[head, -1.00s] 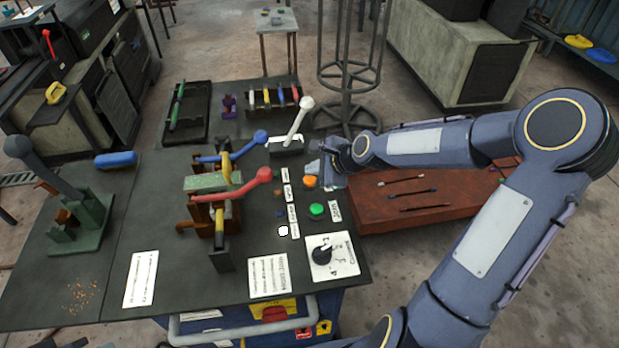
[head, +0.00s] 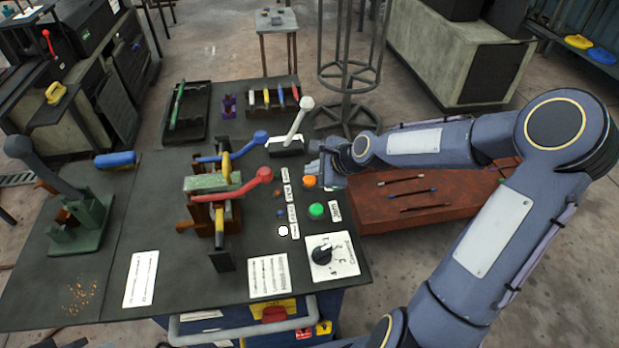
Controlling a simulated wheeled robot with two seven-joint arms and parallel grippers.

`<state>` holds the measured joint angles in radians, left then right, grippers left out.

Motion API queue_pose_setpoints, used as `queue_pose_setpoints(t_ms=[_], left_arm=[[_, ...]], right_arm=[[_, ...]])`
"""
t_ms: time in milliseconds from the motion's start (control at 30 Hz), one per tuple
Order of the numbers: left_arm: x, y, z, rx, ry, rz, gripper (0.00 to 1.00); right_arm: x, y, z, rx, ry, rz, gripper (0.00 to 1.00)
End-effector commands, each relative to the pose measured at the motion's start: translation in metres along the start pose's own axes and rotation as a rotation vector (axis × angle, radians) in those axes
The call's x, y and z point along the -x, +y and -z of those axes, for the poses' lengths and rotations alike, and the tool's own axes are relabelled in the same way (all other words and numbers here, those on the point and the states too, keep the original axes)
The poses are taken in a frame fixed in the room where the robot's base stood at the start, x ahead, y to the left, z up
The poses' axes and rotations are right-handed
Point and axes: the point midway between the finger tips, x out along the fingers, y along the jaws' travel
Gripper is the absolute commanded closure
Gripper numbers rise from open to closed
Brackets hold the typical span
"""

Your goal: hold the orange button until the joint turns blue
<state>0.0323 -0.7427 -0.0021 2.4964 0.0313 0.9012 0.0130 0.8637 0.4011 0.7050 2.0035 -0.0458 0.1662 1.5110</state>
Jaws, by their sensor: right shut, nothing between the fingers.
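The orange button (head: 310,181) is a small round cap near the right edge of the dark workbench (head: 185,270). My right gripper (head: 317,168) is shut and empty, close beside and just behind the button in the head view. The button's top shows clear; I cannot tell whether the fingers touch its far side. A clamp fixture with a green block (head: 205,184), a red-handled lever (head: 240,186) and a blue-handled lever (head: 240,146) stands mid-bench. I cannot make out a joint or its colour there. My left gripper is not in view.
A green button (head: 317,210), a white button (head: 283,231) and a dial plate (head: 333,257) lie in front of the orange button. A white-knobbed lever (head: 298,122) stands behind. A rusty red table (head: 385,212) with thin rods is under my right arm.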

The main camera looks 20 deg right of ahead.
Motion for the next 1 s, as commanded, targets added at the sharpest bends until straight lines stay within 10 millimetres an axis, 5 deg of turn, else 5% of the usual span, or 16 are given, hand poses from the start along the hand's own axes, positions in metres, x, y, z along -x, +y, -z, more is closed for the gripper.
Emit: queue_pose_setpoints(t_ms=[1000], left_arm=[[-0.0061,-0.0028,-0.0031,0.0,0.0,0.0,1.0]], right_arm=[[-0.0077,0.0056,0.0055,0.0,0.0,0.0,1.0]])
